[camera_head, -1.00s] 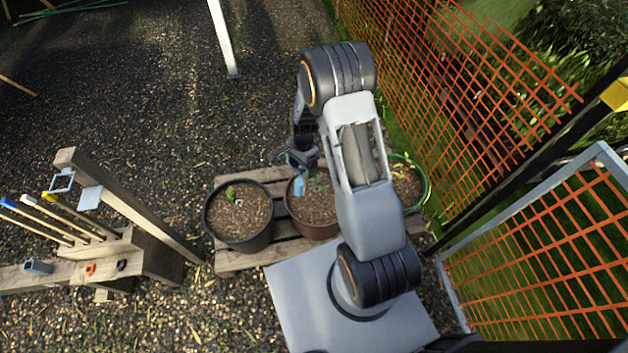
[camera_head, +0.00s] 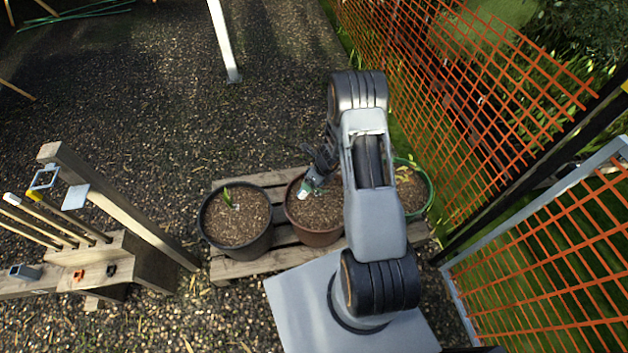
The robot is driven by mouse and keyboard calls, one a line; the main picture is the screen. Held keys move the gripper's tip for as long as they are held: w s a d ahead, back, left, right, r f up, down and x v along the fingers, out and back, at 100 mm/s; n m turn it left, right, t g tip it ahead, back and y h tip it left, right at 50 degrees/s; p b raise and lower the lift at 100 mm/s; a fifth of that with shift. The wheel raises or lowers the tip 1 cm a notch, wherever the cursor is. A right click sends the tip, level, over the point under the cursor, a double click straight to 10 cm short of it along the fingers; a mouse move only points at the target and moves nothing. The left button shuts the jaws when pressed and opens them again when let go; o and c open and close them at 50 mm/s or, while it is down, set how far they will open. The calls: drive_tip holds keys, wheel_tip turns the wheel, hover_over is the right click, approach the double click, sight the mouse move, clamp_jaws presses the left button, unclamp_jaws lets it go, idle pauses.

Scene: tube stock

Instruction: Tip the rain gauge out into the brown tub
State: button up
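A black pot (camera_head: 262,247) with a seedling stands left, a green-rimmed pot (camera_head: 427,205) right, all on a wooden pallet (camera_head: 235,268). A wooden post rack (camera_head: 110,200) stands far left. Orange mesh fencing (camera_head: 470,110) borders the right. Gravel behind the pots is open.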

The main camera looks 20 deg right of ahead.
drive_tip(key=shift+f+t+y+b, duration=0.7)
drive_tip(key=shift+f+b, duration=0.35)
drive_tip(key=shift+b, duration=3.25)
drive_tip(key=f+t+y+b, duration=0.1)
drive_tip(key=b, duration=0.4)
drive_tip(key=shift+f, duration=0.3)
drive_tip(key=shift+f+t+y+b, duration=0.2)
drive_tip(key=shift+t+y+b, duration=0.15)
drive_tip(key=shift+b, duration=0.5)
wheel_tip(320, 180, down, 7)
drive_tip(key=s+d+t+y+b, duration=0.1)
drive_tip(key=t+y+b, duration=0.6)
drive_tip(key=b, duration=1.3)
drive_tip(key=shift+s+d+y+b, duration=0.3)
drive_tip(key=shift+d+y+b, duration=0.1)
drive_tip(key=shift+y, duration=0.35)
drive_tip(key=shift+f, duration=0.1)
